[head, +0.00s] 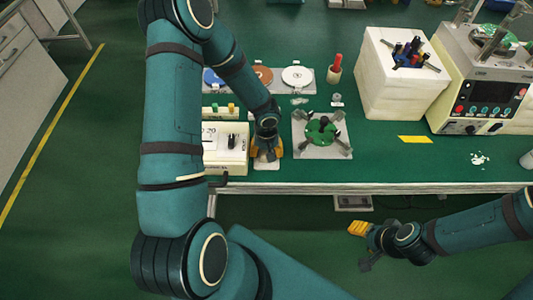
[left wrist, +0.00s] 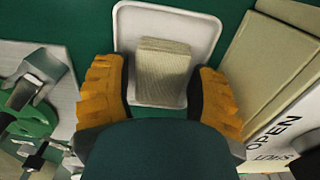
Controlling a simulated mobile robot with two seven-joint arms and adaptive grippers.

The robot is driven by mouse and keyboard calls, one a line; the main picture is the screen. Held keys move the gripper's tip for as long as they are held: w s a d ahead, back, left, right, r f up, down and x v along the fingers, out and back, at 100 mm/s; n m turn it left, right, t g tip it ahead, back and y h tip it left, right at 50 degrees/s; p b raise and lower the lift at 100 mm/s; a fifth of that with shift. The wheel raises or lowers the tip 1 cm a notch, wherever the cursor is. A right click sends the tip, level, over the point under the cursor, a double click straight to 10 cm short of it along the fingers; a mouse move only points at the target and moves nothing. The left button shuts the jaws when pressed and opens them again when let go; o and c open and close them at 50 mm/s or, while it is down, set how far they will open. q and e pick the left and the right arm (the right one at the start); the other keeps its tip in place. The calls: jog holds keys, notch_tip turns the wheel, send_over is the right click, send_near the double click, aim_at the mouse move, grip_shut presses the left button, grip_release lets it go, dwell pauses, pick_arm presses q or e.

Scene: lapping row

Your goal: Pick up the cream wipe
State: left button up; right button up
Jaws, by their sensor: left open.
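The cream wipe (left wrist: 163,72) is a folded, ribbed cloth lying in a shallow white tray (left wrist: 208,32) in the left wrist view. My left gripper (left wrist: 160,95) is open, with one orange-padded finger on each side of the wipe and gaps between. In the head view my left gripper (head: 267,153) is at the tray near the bench's front edge, and it hides most of the wipe. My right gripper (head: 362,245) hangs low in front of the bench, away from the wipe; its finger opening is unclear.
A cream box (head: 226,158) stands close to the left of my left gripper. A grey plate with a green fixture (head: 322,130) is to its right. Discs on a tray (head: 298,76), a white block (head: 400,85) and a machine (head: 485,95) stand farther off. Bench right of the fixture is partly clear.

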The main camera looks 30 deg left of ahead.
pick_arm(q)
jog(key=c, duration=0.6)
jog(key=shift+o, duration=0.2)
notch_tip(320, 180, up, 10)
jog(key=shift+p, duration=1)
jog(key=shift+o, duration=0.8)
jog(key=shift+f, duration=0.1)
jog(key=c, duration=0.3)
